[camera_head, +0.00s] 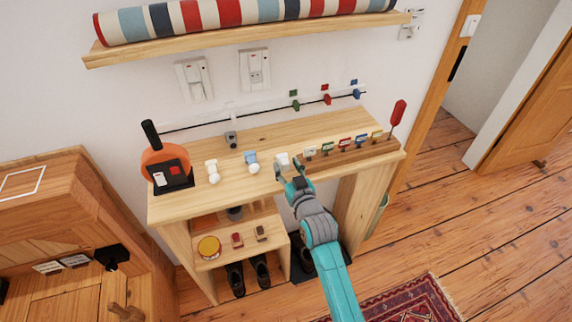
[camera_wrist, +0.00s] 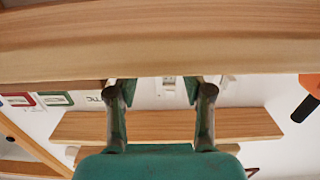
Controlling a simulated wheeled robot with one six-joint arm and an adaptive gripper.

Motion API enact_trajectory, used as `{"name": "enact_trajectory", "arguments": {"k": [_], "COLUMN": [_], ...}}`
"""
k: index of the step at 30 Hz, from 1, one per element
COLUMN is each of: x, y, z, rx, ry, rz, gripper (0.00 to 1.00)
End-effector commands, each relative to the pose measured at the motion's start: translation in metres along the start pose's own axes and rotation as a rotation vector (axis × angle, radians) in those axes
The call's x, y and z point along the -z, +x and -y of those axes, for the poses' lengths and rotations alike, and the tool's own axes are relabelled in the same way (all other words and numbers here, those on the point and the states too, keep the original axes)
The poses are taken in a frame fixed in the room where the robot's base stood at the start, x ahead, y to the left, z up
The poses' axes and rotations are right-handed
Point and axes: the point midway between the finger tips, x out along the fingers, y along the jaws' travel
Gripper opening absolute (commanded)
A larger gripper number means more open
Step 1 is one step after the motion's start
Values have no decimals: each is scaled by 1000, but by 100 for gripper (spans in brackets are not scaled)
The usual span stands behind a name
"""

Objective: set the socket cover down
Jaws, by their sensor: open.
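A small white piece, which looks like the socket cover (camera_head: 282,158), rests on the wooden tabletop (camera_head: 270,138) near its front edge. My gripper (camera_head: 289,166) is at that front edge, right by the white piece. In the wrist view my gripper (camera_wrist: 161,95) has its two fingers well apart, open, with white shapes (camera_wrist: 168,88) seen beyond and between them. I cannot tell whether the fingers touch the white piece, and they partly hide it.
White knobs (camera_head: 213,172) and a blue-white one (camera_head: 252,162) stand left of my gripper. A row of coloured tags (camera_head: 344,144) and a red paddle (camera_head: 397,115) stand right. An orange disc (camera_head: 160,160) is at the left end. A shelf (camera_head: 240,38) overhangs behind.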

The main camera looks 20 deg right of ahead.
Motion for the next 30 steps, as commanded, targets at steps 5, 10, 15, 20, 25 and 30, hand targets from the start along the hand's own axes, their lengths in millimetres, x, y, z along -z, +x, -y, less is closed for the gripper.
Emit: {"name": "enact_trajectory", "arguments": {"k": [5,10,15,20,25,30], "x": [-1,-1,0,1,0,0], "y": [-34,-66,-90,-102,-106,-107], "z": [0,0,0,0,0,0], "rx": [0,0,0,0,0,0], "ry": [0,0,0,0,0,0], "rz": [1,1,0,-1,0,0], "gripper": [51,51,51,51,51,51]}}
